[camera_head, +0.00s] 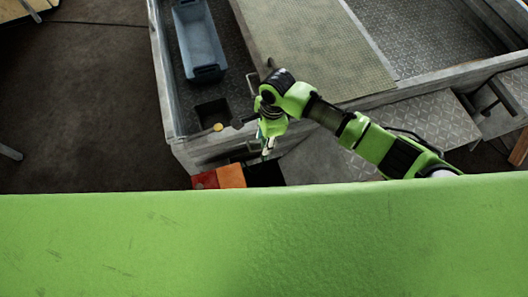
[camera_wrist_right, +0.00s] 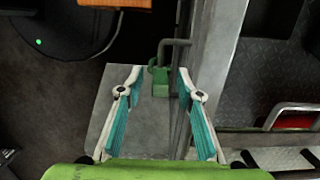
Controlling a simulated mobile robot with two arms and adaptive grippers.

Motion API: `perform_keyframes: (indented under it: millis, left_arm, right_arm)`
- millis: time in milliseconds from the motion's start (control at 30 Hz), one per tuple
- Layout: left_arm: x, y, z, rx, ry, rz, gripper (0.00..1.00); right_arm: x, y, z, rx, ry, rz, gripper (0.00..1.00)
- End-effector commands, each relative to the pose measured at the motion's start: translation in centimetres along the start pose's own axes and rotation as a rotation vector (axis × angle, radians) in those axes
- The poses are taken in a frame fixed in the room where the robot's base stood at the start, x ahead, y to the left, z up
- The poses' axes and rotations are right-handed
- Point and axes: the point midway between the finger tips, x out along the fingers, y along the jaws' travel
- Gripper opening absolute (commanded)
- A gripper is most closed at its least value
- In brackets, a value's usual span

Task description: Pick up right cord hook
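My right gripper (camera_head: 268,147) hangs beside the trailer's near wall in the head view. In the right wrist view the right gripper (camera_wrist_right: 159,73) is open, its two teal-padded fingers apart with nothing gripped. A hook-like bent grey bar (camera_wrist_right: 167,45) with a green block (camera_wrist_right: 159,82) at its base shows just beyond and between the fingertips, beside the trailer wall. I cannot tell for certain that it is the right cord hook. In the head view a thin grey bracket (camera_head: 252,147) on the wall is partly hidden by the gripper. My left gripper is not in view.
The grey trailer wall (camera_wrist_right: 207,75) runs close to the right finger. A blue crate (camera_head: 202,45) stands in the trailer bed. An orange box (camera_head: 231,176) and a red box (camera_head: 205,180) are below the wall. The dark floor (camera_head: 80,110) at left is mostly clear.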

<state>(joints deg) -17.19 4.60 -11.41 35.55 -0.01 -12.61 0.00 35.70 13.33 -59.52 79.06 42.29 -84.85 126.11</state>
Motion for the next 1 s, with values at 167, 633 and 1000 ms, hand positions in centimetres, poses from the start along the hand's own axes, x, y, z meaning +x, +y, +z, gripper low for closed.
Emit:
perform_keyframes:
  millis: [167, 633, 1000]
  left_arm:
    - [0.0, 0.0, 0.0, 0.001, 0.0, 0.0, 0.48]
    - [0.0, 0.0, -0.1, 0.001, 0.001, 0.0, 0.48]
    - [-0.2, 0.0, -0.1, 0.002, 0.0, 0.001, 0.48]
  right_arm:
    - [0.2, 0.0, 0.1, -0.001, -0.001, -0.002, 0.33]
    - [0.1, -0.1, 0.1, -0.001, -0.001, -0.002, 0.0]
    - [-2.1, -0.2, 0.4, -0.003, -0.002, -0.003, 0.0]
